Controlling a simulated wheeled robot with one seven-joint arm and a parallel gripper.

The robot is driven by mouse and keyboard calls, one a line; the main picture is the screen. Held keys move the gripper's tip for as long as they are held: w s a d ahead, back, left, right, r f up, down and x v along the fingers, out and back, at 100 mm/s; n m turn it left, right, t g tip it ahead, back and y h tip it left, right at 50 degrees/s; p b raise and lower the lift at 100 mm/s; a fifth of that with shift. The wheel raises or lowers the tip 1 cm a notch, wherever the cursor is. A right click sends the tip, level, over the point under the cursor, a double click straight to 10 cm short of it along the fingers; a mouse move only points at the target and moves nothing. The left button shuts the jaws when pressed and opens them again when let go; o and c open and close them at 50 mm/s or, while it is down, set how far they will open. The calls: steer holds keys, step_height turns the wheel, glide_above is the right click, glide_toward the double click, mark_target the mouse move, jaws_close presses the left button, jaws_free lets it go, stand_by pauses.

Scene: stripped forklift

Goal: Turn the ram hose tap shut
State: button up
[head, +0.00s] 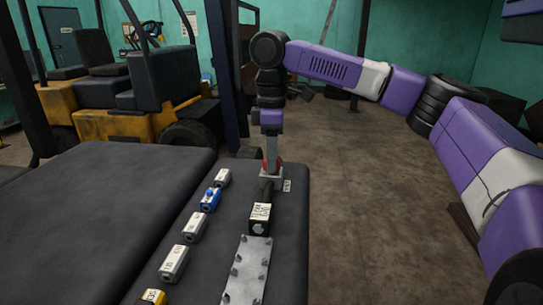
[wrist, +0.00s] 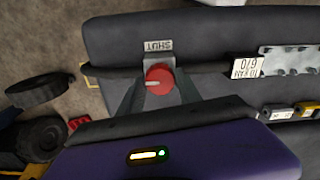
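The ram hose tap has a round red knob (wrist: 159,79) with a pale mark pointing left and slightly down. A label reading SHUT (wrist: 158,46) lies just beyond it. In the wrist view my gripper (wrist: 160,82) has one finger on each side of the knob. Whether the fingers press on it cannot be told. The black hose (wrist: 205,69) runs through the tap towards a white tag, TO RAM (wrist: 246,68).
A studded metal plate (head: 247,270) lies nearer on the dark bench (head: 110,215). A row of small labelled blocks, one blue (head: 210,200), stands left of the hose. A yellow forklift (head: 130,100) is at the back left. The floor on the right is open.

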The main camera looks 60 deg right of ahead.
steer(key=c, duration=0.5)
steer(key=m+p, duration=0.4)
steer(key=p, duration=0.1)
steer(key=shift+a+r+m, duration=0.1)
steer(key=shift+r+m, duration=0.15)
steer(key=shift+m, duration=0.05)
steer(key=m+p, duration=0.4)
steer(key=p, duration=0.1)
steer(key=shift+m+p, duration=0.3)
steer(key=shift+p, duration=0.05)
steer(key=m+p, duration=0.1)
steer(key=m, duration=0.2)
steer(key=shift+f+m, duration=0.15)
steer(key=shift+m, duration=2.65)
